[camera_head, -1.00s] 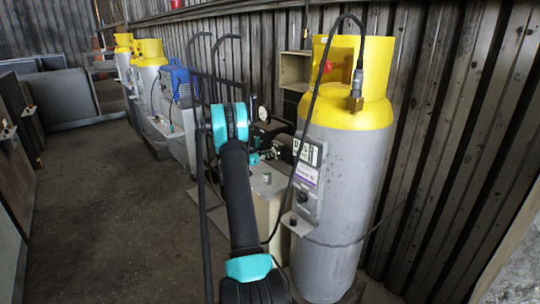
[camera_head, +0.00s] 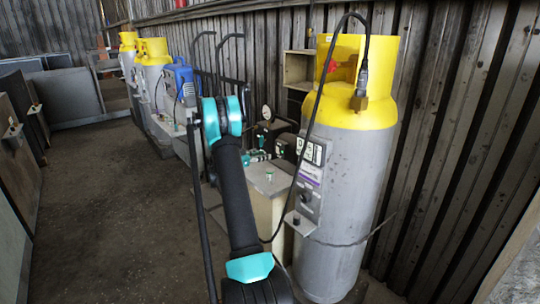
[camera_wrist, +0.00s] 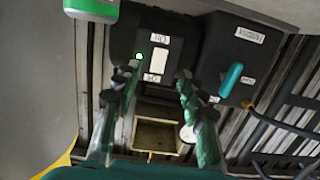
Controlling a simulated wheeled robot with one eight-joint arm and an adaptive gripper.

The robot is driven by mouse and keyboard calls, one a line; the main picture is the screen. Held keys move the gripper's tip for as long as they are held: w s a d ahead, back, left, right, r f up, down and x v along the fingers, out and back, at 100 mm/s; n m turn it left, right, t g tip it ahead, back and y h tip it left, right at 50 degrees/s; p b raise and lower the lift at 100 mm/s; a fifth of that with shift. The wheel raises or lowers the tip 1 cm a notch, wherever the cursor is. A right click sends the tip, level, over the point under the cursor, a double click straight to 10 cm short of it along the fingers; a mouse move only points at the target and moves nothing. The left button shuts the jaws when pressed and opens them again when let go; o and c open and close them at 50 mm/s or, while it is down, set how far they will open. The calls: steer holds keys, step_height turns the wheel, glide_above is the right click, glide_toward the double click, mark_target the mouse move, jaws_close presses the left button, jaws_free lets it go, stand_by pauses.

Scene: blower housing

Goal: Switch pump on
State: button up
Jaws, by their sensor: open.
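In the wrist view, which looks upside down, a black box (camera_wrist: 144,40) carries a pale switch plate (camera_wrist: 158,61) with small white labels above and below it. A small green light (camera_wrist: 139,56) glows beside the plate. My gripper (camera_wrist: 158,74) is open and empty, its two green-and-grey fingers pointing at the box, one on each side of the plate. I cannot tell whether a fingertip touches the box.
A second dark box with a teal lever (camera_wrist: 231,80) sits right of the fingers. A white-and-green object (camera_wrist: 92,10) is at upper left. A tall grey-and-yellow cylinder (camera_head: 345,190) with a hose stands close right of my arm. Floor at left (camera_head: 110,220) is clear.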

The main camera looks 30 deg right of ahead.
steer(key=shift+s+a+r, duration=0.1)
steer(key=shift+a+r, duration=0.1)
steer(key=shift+a, duration=1)
steer(key=shift+s+a+r, duration=0.1)
steer(key=shift+a+r, duration=0.05)
steer(key=shift+a, duration=1)
steer(key=s+a+r+n+t+y, duration=0.2)
steer(key=s+a+n+y, duration=0.6)
steer(key=s+a, duration=0.8)
steer(key=s+a+f+n+y, duration=0.3)
steer(key=s+a+n+y, duration=0.1)
steer(key=s+a, duration=0.7)
steer(key=s+a+f+n+y, duration=0.3)
steer(key=s+a+n+y, duration=0.1)
steer(key=s+a, duration=0.7)
steer(key=shift+s+a+n+t, duration=0.4)
steer(key=shift+s+n, duration=0.1)
steer(key=shift+s, duration=0.2)
